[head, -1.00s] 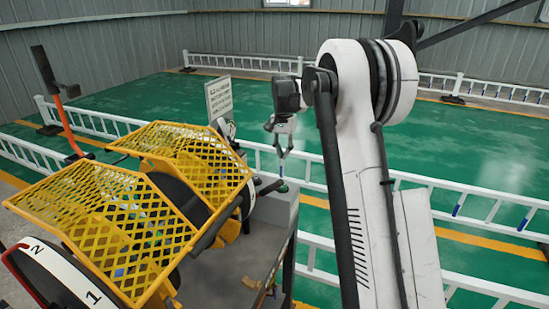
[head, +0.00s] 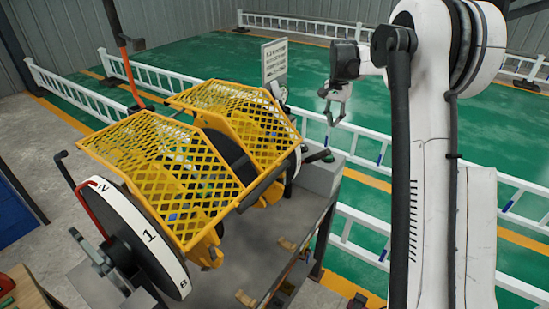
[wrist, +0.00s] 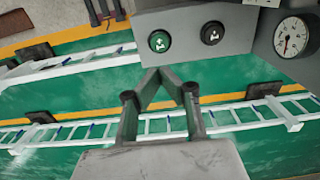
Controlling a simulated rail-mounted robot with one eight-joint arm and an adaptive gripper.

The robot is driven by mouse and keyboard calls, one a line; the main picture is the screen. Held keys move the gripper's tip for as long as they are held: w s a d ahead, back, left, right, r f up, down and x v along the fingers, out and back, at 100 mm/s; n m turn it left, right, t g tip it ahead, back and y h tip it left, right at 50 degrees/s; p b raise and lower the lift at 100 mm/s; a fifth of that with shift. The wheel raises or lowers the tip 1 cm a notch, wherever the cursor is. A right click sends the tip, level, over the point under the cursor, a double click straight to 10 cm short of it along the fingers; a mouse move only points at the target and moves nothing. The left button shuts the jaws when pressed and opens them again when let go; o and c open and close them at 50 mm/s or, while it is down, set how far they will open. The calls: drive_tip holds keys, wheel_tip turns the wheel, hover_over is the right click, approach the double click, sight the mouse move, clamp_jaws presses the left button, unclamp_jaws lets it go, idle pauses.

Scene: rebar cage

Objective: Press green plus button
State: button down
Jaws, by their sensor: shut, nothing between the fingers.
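The green button (wrist: 160,41) has a light symbol and sits on the face of a grey panel (wrist: 190,65) in the wrist view. A black button (wrist: 212,33) is to its right. My gripper (wrist: 158,73) is shut and empty, its fingertips meeting just below the green button in the picture. I cannot tell how far the tips are from the panel. In the head view my gripper (head: 334,117) hangs above and a little right of a grey box (head: 322,175) at the machine's end. The button's symbol cannot be made out in the head view.
A round gauge (wrist: 291,37) is right of the buttons. A yellow mesh guard (head: 165,160) covers the machine, with a numbered white wheel (head: 150,240) at its near end. A sign (head: 274,62) stands behind it. White railings (head: 380,150) border the green floor.

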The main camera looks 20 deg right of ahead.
drive_tip(key=shift+a+r+p, duration=0.1)
drive_tip(key=shift+r+p, duration=0.45)
drive_tip(key=shift+r, duration=0.05)
wheel_tip(320, 180, down, 14)
drive_tip(key=shift+f+p, duration=0.1)
drive_tip(key=shift+p, duration=0.8)
